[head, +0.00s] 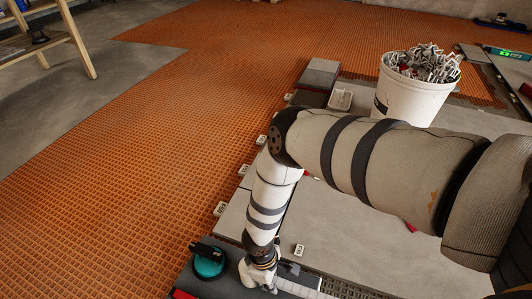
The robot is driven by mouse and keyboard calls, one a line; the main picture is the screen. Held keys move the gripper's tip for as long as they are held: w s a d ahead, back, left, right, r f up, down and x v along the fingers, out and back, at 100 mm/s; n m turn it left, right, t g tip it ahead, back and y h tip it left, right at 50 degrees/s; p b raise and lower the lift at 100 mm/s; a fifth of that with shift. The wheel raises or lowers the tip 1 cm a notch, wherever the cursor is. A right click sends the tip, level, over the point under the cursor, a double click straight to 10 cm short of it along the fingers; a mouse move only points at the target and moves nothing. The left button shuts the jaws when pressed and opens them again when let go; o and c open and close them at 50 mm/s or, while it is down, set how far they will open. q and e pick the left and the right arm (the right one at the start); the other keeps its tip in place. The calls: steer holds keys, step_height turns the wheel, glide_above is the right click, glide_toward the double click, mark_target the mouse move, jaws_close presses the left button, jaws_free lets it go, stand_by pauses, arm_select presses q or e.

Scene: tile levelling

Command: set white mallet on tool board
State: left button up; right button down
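My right arm comes in from the right and bends down to the bottom of the head view. My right gripper (262,284) is low over a dark board (228,288), which looks like the tool board; the frame's bottom edge cuts it off. Pale parts show around the gripper, but I cannot tell whether any of them is the white mallet or part of the gripper. The fingertips are not clear, so I cannot see whether it is open or shut. A teal round tool with a black handle (208,262) stands on the board, left of the gripper. My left gripper is out of view.
A white bucket (408,100) full of grey clips stands on the grey tiles behind my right arm. Small white clips (220,208) line the tile edge. Orange matting (130,170) spreads clear to the left. A wooden stand (80,45) is at the far left.

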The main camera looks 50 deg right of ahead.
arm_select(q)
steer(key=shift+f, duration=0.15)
arm_select(e)
steer(key=shift+w+f, duration=0.1)
steer(key=shift+f, duration=0.1)
steer(key=shift+f, duration=0.15)
steer(key=c, duration=1.5)
jaws_free()
steer(key=shift+o, duration=0.2)
